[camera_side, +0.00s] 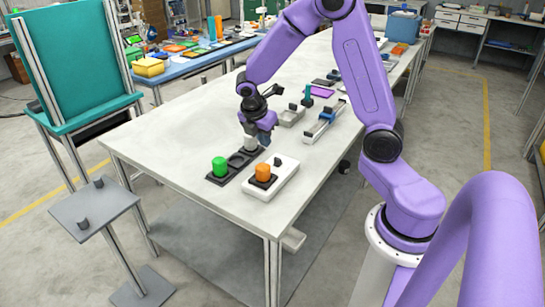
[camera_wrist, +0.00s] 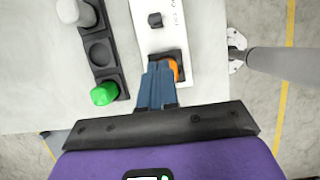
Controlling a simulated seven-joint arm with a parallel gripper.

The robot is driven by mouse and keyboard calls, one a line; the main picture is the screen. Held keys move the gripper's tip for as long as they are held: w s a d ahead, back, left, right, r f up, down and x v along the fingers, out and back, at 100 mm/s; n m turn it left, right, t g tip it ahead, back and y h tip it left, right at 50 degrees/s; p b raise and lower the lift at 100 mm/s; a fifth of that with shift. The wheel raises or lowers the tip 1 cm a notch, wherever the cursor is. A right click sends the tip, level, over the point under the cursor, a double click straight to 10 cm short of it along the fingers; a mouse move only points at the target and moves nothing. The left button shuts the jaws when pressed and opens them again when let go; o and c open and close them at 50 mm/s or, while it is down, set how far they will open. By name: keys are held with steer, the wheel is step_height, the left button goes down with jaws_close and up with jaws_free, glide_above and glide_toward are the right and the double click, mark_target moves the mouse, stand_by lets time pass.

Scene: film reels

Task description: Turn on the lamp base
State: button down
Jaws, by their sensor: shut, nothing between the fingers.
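The lamp base is a white block (camera_side: 284,175) near the front of the table, also in the wrist view (camera_wrist: 148,38). An orange lamp (camera_side: 263,171) stands upright in a black square socket at its near end. A small black knob (camera_side: 278,161) rises from its other end and shows at the top of the wrist view (camera_wrist: 155,20). My gripper (camera_side: 265,139) is shut and empty, pointing down above the table behind the base. In the wrist view my blue fingers (camera_wrist: 160,66) partly cover the orange lamp (camera_wrist: 173,68).
A black holder (camera_side: 222,178) beside the base carries a green cylinder (camera_side: 219,166) and a whitish cylinder (camera_side: 250,143), with an empty round recess between. Behind stand a grey tray (camera_side: 290,116) and a rail-like device (camera_side: 325,122). The table's left side is clear.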

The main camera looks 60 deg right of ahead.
mark_target(277, 159)
steer(key=shift+w+d+f, duration=0.15)
steer(key=shift+d, duration=0.25)
steer(key=shift+w+d+f, duration=0.15)
steer(key=shift+d, duration=0.2)
steer(key=x, duration=1)
steer(key=shift+s, duration=0.1)
steer(key=shift+d, duration=0.1)
steer(key=shift+d, duration=1.15)
steer(key=v, duration=1)
steer(key=shift+a, duration=0.15)
